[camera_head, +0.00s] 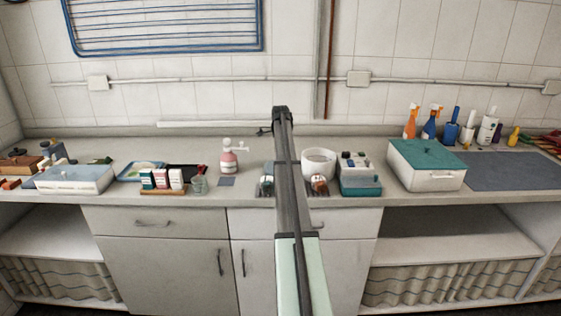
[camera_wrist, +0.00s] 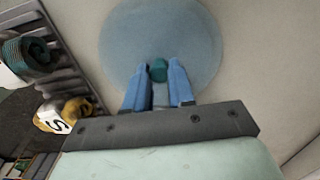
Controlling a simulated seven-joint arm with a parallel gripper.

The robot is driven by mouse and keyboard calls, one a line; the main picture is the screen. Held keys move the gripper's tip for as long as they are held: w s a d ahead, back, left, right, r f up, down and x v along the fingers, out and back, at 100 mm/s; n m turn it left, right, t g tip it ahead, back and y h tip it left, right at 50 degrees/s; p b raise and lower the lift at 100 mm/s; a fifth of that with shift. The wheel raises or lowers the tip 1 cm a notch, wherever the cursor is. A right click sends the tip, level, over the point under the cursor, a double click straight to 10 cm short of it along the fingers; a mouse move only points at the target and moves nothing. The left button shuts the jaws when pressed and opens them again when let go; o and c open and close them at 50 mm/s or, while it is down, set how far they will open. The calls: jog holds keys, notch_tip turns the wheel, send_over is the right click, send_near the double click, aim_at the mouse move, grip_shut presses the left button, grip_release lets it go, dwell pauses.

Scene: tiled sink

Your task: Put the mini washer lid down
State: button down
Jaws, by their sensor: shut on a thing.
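The lid (camera_wrist: 160,28) is a round, translucent blue disc with a small teal knob (camera_wrist: 158,70) in the wrist view. My gripper (camera_wrist: 158,82) has blue fingers on either side of the knob and is shut on it. Pale counter surface shows around the lid; whether the lid touches it or hangs above it I cannot tell. A white round tub (camera_head: 319,157), perhaps the mini washer, stands on the counter just right of my arm.
In the wrist view, a dark ribbed rack (camera_wrist: 72,62), a teal rolled item (camera_wrist: 30,55) and a yellow item (camera_wrist: 76,109) lie left of the lid. Pale counter right of the lid is clear.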

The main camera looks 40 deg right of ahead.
jog(key=shift+f, duration=0.25)
jog(key=shift+f, duration=0.1)
jog(key=c, duration=1)
grip_release()
jog(key=shift+o, duration=0.2)
notch_tip(320, 180, up, 12)
jog(key=shift+a, duration=0.1)
